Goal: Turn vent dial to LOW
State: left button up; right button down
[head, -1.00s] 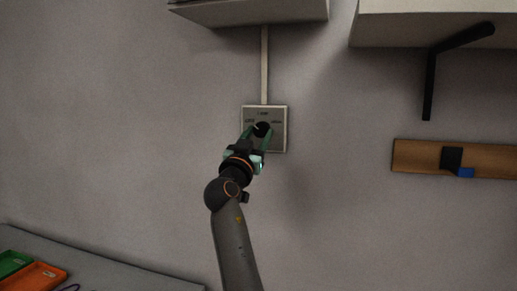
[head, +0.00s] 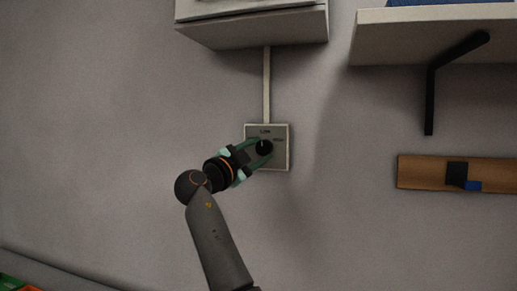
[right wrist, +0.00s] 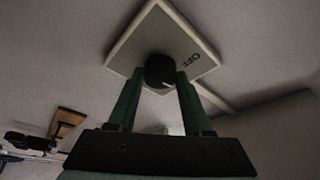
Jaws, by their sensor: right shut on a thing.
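The vent dial is a round black knob (head: 264,148) on a square pale plate (head: 282,163) on the wall. In the head view, LOW is printed above the knob and another label sits at its upper right. The knob's light mark seems to point up, roughly toward LOW, but is small. My right gripper (head: 262,149) reaches in from the lower left, its green fingers shut on the knob. In the right wrist view, the fingers hold the knob (right wrist: 160,71) on both sides, and OFF shows on the plate (right wrist: 150,24). My left gripper is out of view.
A pale conduit (head: 267,85) runs from the plate up to a box (head: 255,32) on the wall. A shelf (head: 440,38) with a black bracket (head: 430,100) and a wooden rail (head: 420,173) are at the right. The wall around the plate is clear.

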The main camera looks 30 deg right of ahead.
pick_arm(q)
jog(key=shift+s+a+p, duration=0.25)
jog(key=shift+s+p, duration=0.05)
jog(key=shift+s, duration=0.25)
pick_arm(e)
jog(key=shift+r+m+g, duration=0.1)
jog(key=shift+m+g, duration=0.2)
jog(key=shift+m, duration=0.4)
jog(key=shift+c, duration=1.6)
grip_release()
pick_arm(q)
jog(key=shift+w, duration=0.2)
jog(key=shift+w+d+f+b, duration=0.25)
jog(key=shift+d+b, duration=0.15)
jog(key=shift+b, duration=0.2)
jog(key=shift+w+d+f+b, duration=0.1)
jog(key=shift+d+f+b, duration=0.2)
jog(key=shift+b, duration=0.3)
pick_arm(e)
jog(key=v, duration=1.2)
jog(key=shift+a, duration=0.3)
